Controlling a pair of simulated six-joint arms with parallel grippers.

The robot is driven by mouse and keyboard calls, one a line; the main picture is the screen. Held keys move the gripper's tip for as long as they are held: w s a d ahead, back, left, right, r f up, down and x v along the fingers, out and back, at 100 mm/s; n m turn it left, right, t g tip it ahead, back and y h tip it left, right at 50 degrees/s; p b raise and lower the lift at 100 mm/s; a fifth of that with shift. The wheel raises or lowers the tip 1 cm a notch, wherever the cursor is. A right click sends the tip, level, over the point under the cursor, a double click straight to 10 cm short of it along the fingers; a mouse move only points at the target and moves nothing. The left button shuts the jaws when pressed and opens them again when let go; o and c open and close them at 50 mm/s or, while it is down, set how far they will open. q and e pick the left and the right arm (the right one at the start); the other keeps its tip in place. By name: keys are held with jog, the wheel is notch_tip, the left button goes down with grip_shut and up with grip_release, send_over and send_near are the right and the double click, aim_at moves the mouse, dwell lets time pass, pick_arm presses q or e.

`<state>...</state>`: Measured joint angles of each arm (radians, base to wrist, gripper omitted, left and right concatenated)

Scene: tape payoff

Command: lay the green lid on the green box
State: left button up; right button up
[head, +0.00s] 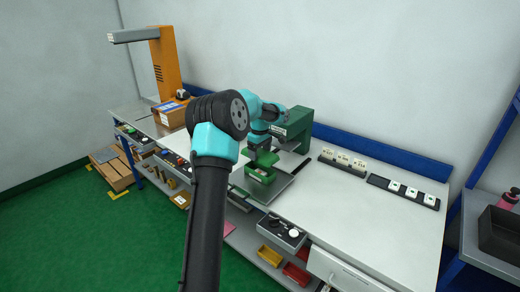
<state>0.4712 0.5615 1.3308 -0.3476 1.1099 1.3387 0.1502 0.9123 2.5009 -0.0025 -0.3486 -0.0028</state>
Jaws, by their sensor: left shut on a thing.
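The green box (260,178) is small and sits on the workbench near its front edge, in the middle of the head view. My left gripper (262,153) points down right over it and is shut on the green lid (267,159), which looks dark and small at the fingertips. The lid appears just above the box; I cannot tell whether they touch. My left arm's thick links cover the bench to the left of the box. My right gripper is not in view.
A green machine (296,126) stands close behind the gripper. White blocks (343,160) and a dark strip with white pieces (403,190) lie along the back right. The workbench (340,210) is clear to the right. An orange stand (164,62) rises at the far left.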

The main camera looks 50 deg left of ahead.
pick_arm(q)
jog(key=shift+f, duration=2.5)
jog(key=shift+f, duration=0.95)
jog(key=o, duration=0.9)
jog(key=shift+c, duration=0.2)
notch_tip(320, 180, up, 18)
jog(key=shift+f, duration=0.25)
dwell(0.3)
